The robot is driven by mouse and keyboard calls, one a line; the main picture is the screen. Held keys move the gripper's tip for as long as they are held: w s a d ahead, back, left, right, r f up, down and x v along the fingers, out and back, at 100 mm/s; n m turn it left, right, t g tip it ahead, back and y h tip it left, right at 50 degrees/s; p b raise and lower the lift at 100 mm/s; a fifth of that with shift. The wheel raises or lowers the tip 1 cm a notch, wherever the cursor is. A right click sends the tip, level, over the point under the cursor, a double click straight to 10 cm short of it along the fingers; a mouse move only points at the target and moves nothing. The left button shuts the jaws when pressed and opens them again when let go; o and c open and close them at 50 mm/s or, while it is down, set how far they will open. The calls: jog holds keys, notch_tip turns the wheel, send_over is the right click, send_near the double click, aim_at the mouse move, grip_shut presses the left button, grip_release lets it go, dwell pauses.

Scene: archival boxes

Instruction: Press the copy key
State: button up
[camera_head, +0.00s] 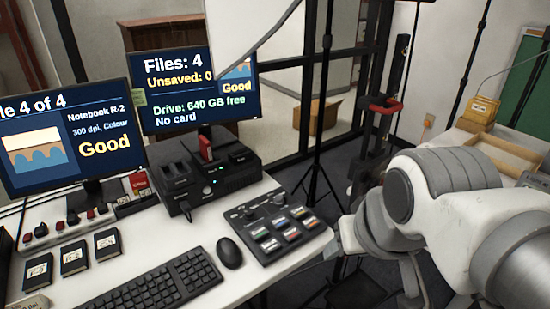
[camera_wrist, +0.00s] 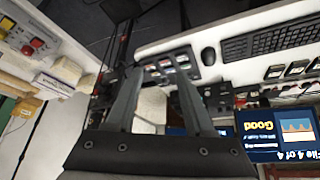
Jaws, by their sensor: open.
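A dark control panel (camera_head: 257,222) with several keys with pale, coloured labels sits at the desk's right end. The labels are too small to read, so I cannot tell which is the copy key. The panel also shows in the wrist view (camera_wrist: 164,57), beyond my fingers. My gripper (camera_wrist: 157,82) is open and empty, its two grey fingers apart. In the head view my arm is at the right, with its wrist just right of the panel; the fingers are not clear there. The right screen (camera_head: 190,88) reads "Files: 4, Unsaved: 0, Drive: 640 GB free, No card".
The left screen (camera_head: 70,135) reads "Notebook R-2, Good". A black dock (camera_head: 205,178) with a red stick (camera_head: 205,148) stands behind the panel. A mouse (camera_head: 229,252), a keyboard (camera_head: 150,285) and several black labelled drives or cards (camera_head: 75,258) lie on the white desk.

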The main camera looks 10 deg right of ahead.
grip_shut()
dwell(1.3)
